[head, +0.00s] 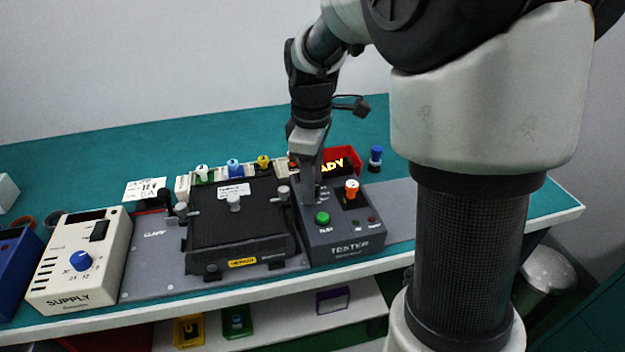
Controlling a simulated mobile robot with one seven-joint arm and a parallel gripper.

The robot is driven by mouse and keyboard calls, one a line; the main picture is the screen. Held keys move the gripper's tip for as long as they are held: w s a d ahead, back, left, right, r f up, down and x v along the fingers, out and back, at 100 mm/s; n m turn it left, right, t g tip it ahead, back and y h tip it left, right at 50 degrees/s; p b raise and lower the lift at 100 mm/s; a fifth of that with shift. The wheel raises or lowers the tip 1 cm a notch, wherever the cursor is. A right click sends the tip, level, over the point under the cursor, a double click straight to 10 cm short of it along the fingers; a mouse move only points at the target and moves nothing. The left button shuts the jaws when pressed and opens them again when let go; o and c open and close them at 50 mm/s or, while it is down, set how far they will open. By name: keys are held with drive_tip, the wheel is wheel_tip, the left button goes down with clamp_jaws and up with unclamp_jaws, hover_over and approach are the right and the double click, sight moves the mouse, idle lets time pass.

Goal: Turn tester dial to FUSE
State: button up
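The tester (347,246) is a dark grey box at the right end of the fixture plate, with its name on the sloped front. On it I see a green button (322,217), an orange-and-white switch or knob (351,188) and small indicator lights. A yellow lit display (333,166), partly covered by my gripper, shows letters ending in "ADY". My gripper (311,197) points down over the left part of the tester's top, left of the orange knob. Its fingertips are small here, and I cannot tell their opening or contact. No dial marked FUSE can be made out; my gripper hides that part of the panel.
A black unit (235,228) with clamps sits left of the tester. The supply box (75,285) with a blue knob stands further left. Coloured plugs and a red bin (345,155) stand behind. The teal bench (430,185) is mostly clear at the back.

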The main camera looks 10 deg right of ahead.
clamp_jaws()
drive_tip(key=shift+m, duration=0.3)
drive_tip(key=m+p, duration=0.2)
drive_tip(key=shift+r+m, duration=0.1)
drive_tip(key=shift+m, duration=0.2)
drive_tip(key=shift+m+p, duration=0.85)
drive_tip(key=shift+m, duration=1.35)
unclamp_jaws()
